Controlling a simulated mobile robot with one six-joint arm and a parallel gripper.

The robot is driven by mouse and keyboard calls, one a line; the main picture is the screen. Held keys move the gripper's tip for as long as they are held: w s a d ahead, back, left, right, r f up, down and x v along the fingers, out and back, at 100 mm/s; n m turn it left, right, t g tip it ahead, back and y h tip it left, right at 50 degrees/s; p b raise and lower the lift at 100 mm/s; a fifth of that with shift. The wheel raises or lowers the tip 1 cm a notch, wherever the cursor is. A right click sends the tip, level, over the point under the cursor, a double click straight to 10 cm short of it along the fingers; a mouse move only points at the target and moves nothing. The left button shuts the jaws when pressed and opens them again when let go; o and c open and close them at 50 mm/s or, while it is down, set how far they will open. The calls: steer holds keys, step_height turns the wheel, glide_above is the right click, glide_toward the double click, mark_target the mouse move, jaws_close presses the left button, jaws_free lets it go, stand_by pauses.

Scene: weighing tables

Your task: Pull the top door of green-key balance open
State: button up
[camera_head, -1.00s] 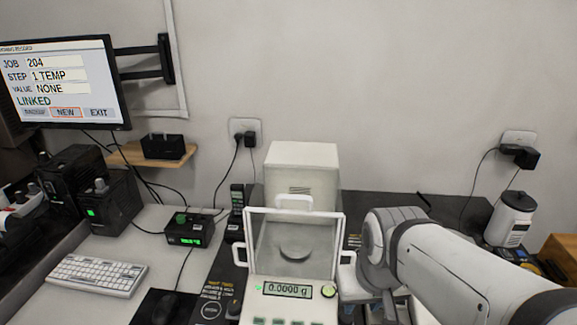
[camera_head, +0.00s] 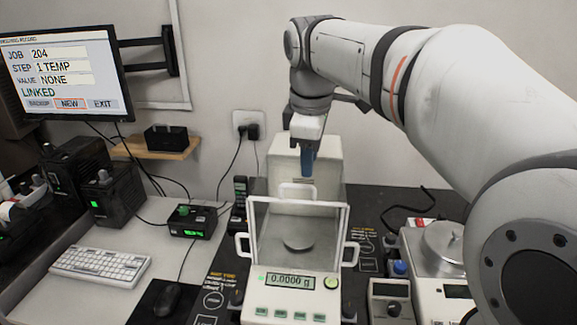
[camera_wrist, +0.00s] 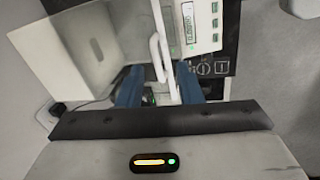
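The green-key balance (camera_head: 290,283) stands in the middle of the head view, with a glass draft shield, a round pan (camera_head: 298,243) inside and a display reading 0.0000 g. A white loop handle (camera_head: 297,187) stands at the top of the shield; the top door looks closed. My gripper (camera_head: 307,165) points down above and behind this handle, in front of the balance's white rear housing (camera_head: 328,172). In the wrist view its two blue fingers (camera_wrist: 159,82) are apart with nothing clamped. A white handle (camera_wrist: 157,50) shows near and between them; whether they touch it, I cannot tell.
A second balance with a round pan (camera_head: 442,243) and a small device (camera_head: 390,300) stand to the right, under my arm. A keyboard (camera_head: 100,265), mouse (camera_head: 158,297) and monitor (camera_head: 60,75) are at the left. Side handles (camera_head: 350,254) stick out from the shield.

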mark_target(302, 186)
steer(key=shift+n, duration=0.7)
steer(key=f, duration=0.2)
steer(key=w+f, duration=0.1)
steer(key=f, duration=0.1)
steer(key=w+a+f, duration=0.1)
steer(key=f, duration=0.1)
steer(key=shift+w+f+b, duration=0.15)
steer(key=shift+w+b, duration=0.1)
steer(key=shift+b, duration=0.1)
jaws_close()
